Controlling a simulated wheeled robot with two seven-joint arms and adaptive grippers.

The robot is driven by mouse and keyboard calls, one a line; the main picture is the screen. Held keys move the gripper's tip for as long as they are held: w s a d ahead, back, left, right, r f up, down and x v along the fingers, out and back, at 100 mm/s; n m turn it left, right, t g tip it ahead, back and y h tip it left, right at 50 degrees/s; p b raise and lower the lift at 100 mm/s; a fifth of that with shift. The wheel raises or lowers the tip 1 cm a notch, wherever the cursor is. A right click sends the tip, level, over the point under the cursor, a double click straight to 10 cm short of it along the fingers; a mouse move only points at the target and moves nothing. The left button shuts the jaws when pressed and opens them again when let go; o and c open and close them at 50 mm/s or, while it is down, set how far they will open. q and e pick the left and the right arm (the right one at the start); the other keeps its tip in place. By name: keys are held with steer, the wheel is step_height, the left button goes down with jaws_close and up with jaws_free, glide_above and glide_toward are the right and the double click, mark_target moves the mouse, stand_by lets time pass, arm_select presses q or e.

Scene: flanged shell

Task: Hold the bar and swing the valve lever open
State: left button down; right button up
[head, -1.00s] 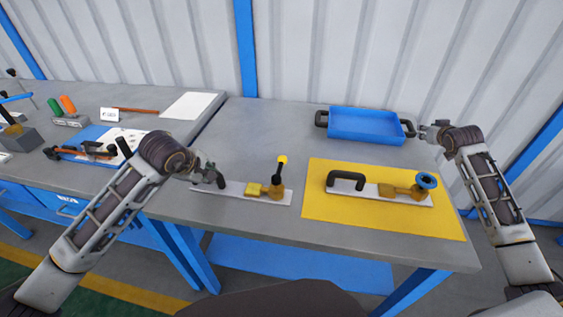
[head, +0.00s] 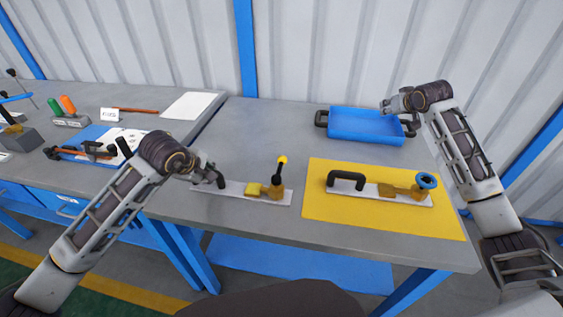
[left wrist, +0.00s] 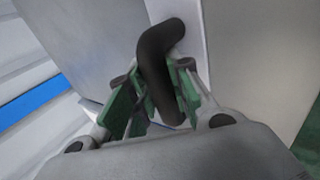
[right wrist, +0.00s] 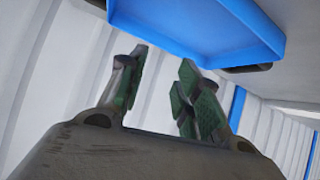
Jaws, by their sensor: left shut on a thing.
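The valve lever (head: 280,166) is black with a yellow tip and stands upright on a brass valve (head: 276,190) at the right end of a pale plate (head: 232,188). A black bar handle (left wrist: 158,58) rises from the plate's left end. My left gripper (head: 212,178) is shut on this bar, with its green pads on either side of it in the left wrist view. My right gripper (head: 388,105) is raised over the blue tray's right part. In the right wrist view its fingers (right wrist: 165,85) are apart with nothing between them.
A yellow mat (head: 330,222) carries a second plate with a black handle (head: 346,178) and a blue-wheeled valve (head: 427,181). The blue tray (head: 362,125) stands behind it. Bare grey tabletop lies between the tray and the lever.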

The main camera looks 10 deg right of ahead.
steer(key=a+r+g+y, duration=0.2)
steer(key=a+y, duration=0.1)
steer(key=a, duration=1.2)
step_height(320, 180, up, 4)
steer(key=m+g+y, duration=0.1)
steer(key=m+g, duration=0.2)
steer(key=g, duration=0.5)
glide_above(281, 166)
steer(key=s+d, duration=0.1)
steer(key=d, duration=0.1)
steer(key=shift+s+d, duration=0.1)
steer(key=shift+f, duration=0.15)
steer(key=shift+w+a+f, duration=0.15)
steer(key=shift+a+f, duration=0.2)
steer(key=shift+f, duration=1.55)
steer(key=shift+w+a+f, duration=0.2)
steer(key=shift+a+f, duration=0.15)
steer(key=shift+f, duration=1.6)
steer(key=shift+w+a+f, duration=0.15)
steer(key=shift+a+f, duration=0.2)
steer(key=shift+f, duration=1.55)
steer(key=shift+c, duration=0.2)
jaws_close()
